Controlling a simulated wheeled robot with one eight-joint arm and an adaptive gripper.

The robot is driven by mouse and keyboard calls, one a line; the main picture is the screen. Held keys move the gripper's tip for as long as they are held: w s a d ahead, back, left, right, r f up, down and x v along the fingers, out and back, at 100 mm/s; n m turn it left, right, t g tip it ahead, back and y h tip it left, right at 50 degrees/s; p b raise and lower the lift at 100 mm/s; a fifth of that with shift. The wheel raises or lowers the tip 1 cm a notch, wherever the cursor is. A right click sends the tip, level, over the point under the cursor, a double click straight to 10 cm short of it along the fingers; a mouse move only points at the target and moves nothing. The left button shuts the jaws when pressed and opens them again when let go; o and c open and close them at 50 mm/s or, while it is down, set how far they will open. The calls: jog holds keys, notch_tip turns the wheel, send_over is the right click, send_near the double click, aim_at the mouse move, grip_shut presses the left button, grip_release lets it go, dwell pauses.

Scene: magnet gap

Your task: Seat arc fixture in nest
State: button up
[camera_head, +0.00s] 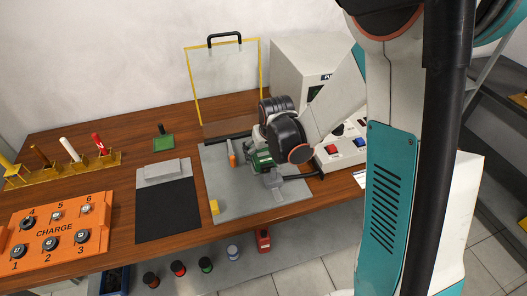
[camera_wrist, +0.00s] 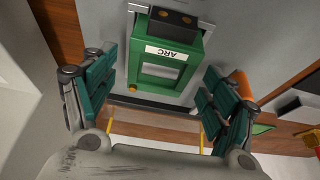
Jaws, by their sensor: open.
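The arc fixture (camera_wrist: 190,62), a green square frame with a white ARC label and a dark block at its top end, shows in the wrist view. My gripper (camera_wrist: 158,75) is open, with its teal fingers apart on either side of the frame. A gap shows on both sides. In the head view my gripper (camera_head: 264,160) is low over the grey plate (camera_head: 225,187), and green shows beneath it, partly hidden by my wrist. A grey bracket (camera_head: 275,183) stands just in front of it. I cannot tell which part is the nest or whether the fixture sits in it.
A yellow-framed clear shield (camera_head: 187,75) stands behind the plate. An orange post (camera_head: 232,159) and a yellow block (camera_head: 214,207) are on the plate. A button box (camera_head: 340,150) is close on the right.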

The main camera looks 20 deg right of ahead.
jog(key=s+r+t+p, duration=0.1)
jog(key=s+r+p, duration=0.1)
jog(key=s+r, duration=0.65)
jog(key=s+r+p, duration=0.2)
jog(key=s+r, duration=0.3)
jog(key=r, duration=0.7)
jog(key=s+r+t, duration=0.1)
jog(key=s+r, duration=0.2)
jog(key=s, duration=0.6)
jog(key=shift+s+t, duration=0.15)
jog(key=shift+t, duration=0.25)
jog(key=shift+f, duration=0.1)
jog(key=shift+c, duration=0.5)
